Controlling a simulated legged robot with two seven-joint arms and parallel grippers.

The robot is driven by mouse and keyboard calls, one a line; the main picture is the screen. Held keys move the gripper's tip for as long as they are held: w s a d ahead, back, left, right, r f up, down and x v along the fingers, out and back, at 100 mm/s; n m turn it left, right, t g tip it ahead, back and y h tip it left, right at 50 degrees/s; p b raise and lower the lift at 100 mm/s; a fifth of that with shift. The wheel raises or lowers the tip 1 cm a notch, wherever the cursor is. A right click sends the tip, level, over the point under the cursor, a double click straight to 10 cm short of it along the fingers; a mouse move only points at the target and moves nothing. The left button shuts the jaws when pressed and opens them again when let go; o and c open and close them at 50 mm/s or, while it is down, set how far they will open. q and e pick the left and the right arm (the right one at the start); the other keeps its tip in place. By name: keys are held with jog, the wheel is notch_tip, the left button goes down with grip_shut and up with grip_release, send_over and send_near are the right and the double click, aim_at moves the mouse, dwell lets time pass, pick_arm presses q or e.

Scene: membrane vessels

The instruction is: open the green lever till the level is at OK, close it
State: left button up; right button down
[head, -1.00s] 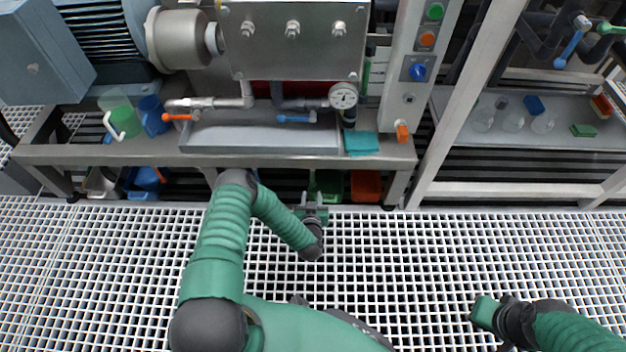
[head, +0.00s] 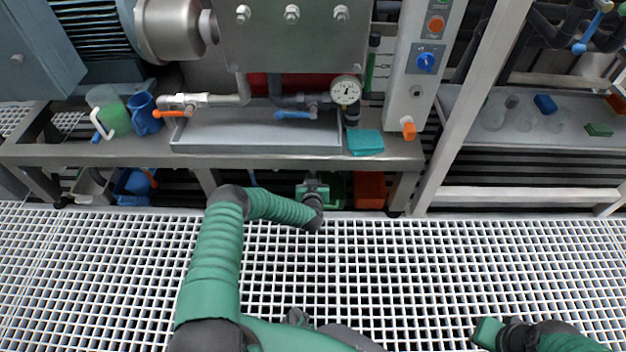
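A small green lever (head: 622,8) is cut by the right edge at the top of the head view, beside a blue-handled valve. A narrow level tube (head: 370,72) with green in it stands left of the control column, by a marked plate; the OK mark is too small to read. My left gripper (head: 312,187) is in front of the bench's lower shelf, below the tray and far from the green lever. Its fingers are too small to tell open from shut.
The bench holds a tray (head: 255,146), an orange lever (head: 170,113), a blue lever (head: 295,115), a gauge (head: 345,91), jugs (head: 143,114) and a teal cloth (head: 365,143). A slanted post (head: 466,115) divides the bench from the right shelf. The grating floor is clear.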

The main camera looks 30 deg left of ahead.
pick_arm(q)
grip_shut()
dwell(1.2)
